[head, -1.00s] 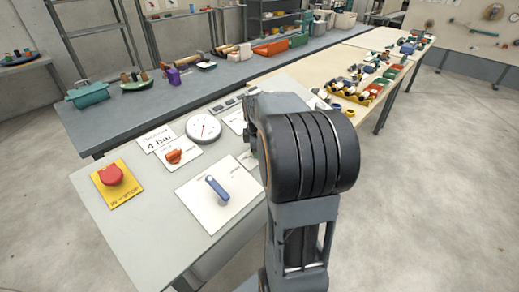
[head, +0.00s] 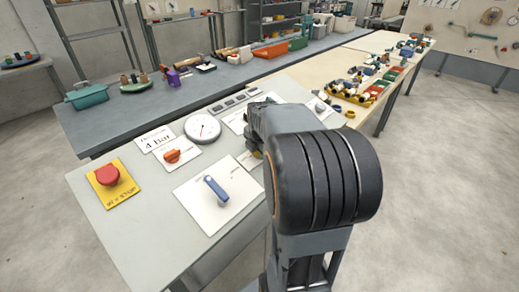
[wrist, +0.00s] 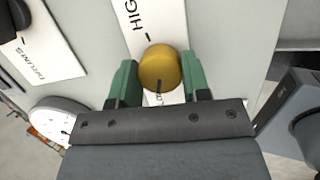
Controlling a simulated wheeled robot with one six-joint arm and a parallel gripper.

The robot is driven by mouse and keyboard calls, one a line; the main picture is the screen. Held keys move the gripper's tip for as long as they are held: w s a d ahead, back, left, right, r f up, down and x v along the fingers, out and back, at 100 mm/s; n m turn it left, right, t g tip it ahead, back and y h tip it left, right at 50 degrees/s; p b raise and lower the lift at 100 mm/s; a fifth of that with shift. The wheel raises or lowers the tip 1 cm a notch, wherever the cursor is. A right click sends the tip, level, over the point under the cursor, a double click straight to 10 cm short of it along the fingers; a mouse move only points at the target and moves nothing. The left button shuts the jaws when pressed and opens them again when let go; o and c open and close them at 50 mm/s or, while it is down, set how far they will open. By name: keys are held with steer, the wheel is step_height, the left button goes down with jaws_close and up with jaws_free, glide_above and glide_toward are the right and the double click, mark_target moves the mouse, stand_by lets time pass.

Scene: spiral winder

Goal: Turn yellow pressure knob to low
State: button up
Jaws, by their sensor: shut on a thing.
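The yellow knob (wrist: 159,66) is round and sits on a white plate (wrist: 133,14) with black lettering that begins "HIG". In the wrist view the knob is between the two green fingers of my gripper (wrist: 160,80), which is shut on it. A dark pointer line on the knob faces the bottom of the picture, toward my gripper body. Lettering below the knob is mostly hidden by the gripper. In the head view my arm covers most of the knob's plate.
On the same grey panel (head: 130,223) are a pressure gauge (head: 203,128), an orange knob (head: 172,155), a blue lever (head: 216,188) and a red stop button (head: 107,175). A "4 bar" card (head: 155,139) lies behind the orange knob. Benches with parts stand behind.

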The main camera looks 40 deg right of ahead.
steer(key=shift+n, duration=0.3)
stand_by(0.4)
steer(key=o, duration=0.9)
steer(key=shift+o, duration=0.2)
steer(key=v, duration=1.4)
steer(key=shift+p, duration=0.4)
steer(key=shift+d+f, duration=0.1)
